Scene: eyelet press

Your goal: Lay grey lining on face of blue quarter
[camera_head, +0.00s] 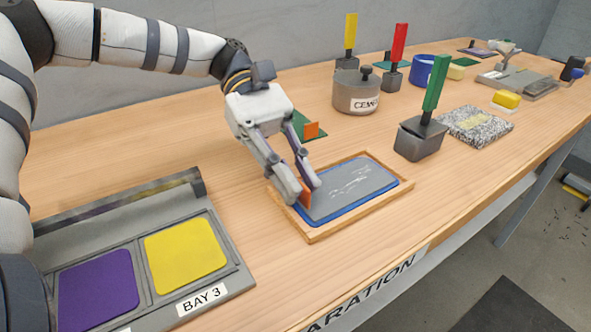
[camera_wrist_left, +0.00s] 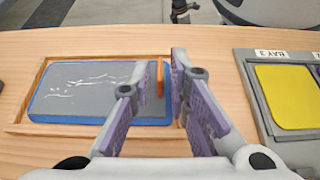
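A grey lining (camera_head: 345,190) with whitish streaks lies flat over a blue piece (camera_head: 362,206), whose blue border shows around it. Both lie inside a wooden frame tray (camera_head: 399,190). In the left wrist view the grey sheet (camera_wrist_left: 85,95) also lies inside the blue border (camera_wrist_left: 40,90). A thin orange tab (camera_wrist_left: 160,78) stands upright near the end of the sheet. My left gripper (camera_head: 299,193) is low over that end, its fingers on either side of the tab. In the wrist view gaps show beside the tab, so the fingers are open. My right gripper is not in view.
A bay rack with a purple panel (camera_head: 98,290) and a yellow panel (camera_head: 185,254) stands at left. Behind are a green piece with an orange tab (camera_head: 311,130), a lidded pot (camera_head: 356,92) and a green-handled block (camera_head: 421,138). Bare table lies in front of the tray.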

